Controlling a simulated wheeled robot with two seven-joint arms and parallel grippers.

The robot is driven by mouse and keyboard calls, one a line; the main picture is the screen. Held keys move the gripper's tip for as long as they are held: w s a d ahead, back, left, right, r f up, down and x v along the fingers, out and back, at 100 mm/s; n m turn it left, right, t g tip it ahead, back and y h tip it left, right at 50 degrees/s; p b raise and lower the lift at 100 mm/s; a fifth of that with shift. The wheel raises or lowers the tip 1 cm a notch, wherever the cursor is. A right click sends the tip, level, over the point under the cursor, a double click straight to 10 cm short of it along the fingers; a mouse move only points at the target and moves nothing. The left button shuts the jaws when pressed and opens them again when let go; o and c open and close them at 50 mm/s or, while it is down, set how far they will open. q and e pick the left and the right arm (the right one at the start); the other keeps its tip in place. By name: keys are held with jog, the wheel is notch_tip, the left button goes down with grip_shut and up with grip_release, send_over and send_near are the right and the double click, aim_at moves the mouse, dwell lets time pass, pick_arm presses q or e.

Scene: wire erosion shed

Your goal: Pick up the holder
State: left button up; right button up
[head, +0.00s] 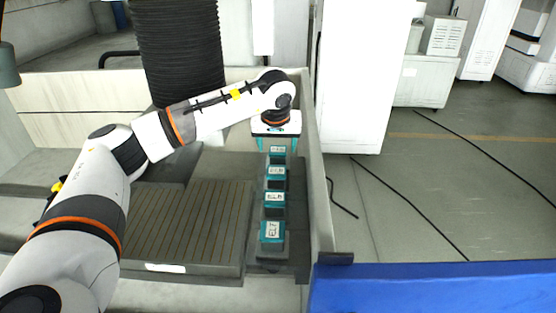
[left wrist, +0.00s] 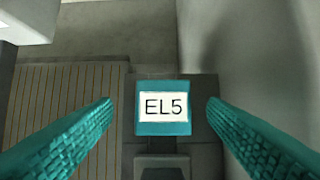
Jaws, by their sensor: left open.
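Several teal holders with white labels stand in a row on a dark narrow rail (head: 272,252) in the head view. The farthest holder (head: 277,152) is just below my left gripper (head: 277,143), whose two teal fingers point down, apart. In the left wrist view one holder labelled EL5 (left wrist: 162,127) shows between and beyond the open fingers of my left gripper (left wrist: 160,103). There is a gap on each side, and nothing is gripped. Nearer holders (head: 275,171), (head: 274,197) and (head: 271,231) stand in line toward me. My right gripper is not in view.
A slatted dark plate (head: 190,228) lies left of the row. A pale tank wall (head: 316,185) rises close on its right. A black bellows (head: 180,45) stands behind my left arm. A blue surface (head: 430,288) fills the bottom right. Cables lie on the floor beyond the wall.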

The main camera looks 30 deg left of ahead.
aim_at(278, 149)
pick_arm(q)
jog(key=shift+p+x, duration=0.45)
jog(key=shift+x, duration=1.3)
jog(key=shift+w+d, duration=0.1)
jog(key=c, duration=1.4)
